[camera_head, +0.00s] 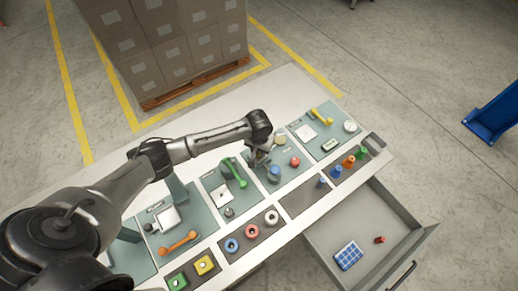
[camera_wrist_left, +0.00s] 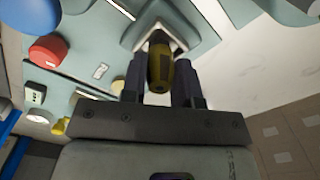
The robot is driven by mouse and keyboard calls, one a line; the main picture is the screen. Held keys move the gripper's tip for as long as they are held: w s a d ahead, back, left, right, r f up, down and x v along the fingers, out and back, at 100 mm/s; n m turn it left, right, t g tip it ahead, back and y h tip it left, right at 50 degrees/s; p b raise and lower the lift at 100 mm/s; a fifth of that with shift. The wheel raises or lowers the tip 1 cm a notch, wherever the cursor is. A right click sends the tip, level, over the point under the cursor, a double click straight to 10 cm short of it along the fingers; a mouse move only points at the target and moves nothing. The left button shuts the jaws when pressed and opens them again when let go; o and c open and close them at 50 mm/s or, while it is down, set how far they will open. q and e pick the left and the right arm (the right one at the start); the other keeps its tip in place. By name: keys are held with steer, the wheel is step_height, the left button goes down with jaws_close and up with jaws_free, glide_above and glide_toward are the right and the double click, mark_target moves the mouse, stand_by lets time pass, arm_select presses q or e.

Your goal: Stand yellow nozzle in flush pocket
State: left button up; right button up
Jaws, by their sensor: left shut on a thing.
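My left gripper (camera_head: 260,160) is over the table's middle panels, at the end of the arm from the left. In the left wrist view its two fingers (camera_wrist_left: 162,85) are shut on the yellow nozzle (camera_wrist_left: 158,62), which has a dark band. The nozzle is too small and covered to make out in the head view. Beyond its far end, a white-edged square fixture (camera_wrist_left: 140,33) shows in the wrist view; I cannot tell whether this is the flush pocket or whether the nozzle touches it. My right gripper is not in view.
A blue knob (camera_head: 275,172) and red knob (camera_head: 295,162) stand close to the gripper. A green handle (camera_head: 236,174) lies to its left. Blue and orange nozzles (camera_head: 349,162) stand in the front strip. An open drawer (camera_head: 335,222) juts out at the front right.

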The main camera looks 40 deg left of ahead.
arm_select(q)
steer(key=o, duration=1)
steer(key=shift+f, duration=0.15)
steer(key=shift+c, duration=0.2)
step_height(320, 180, up, 12)
steer(key=p, duration=0.1)
steer(key=shift+r, duration=0.2)
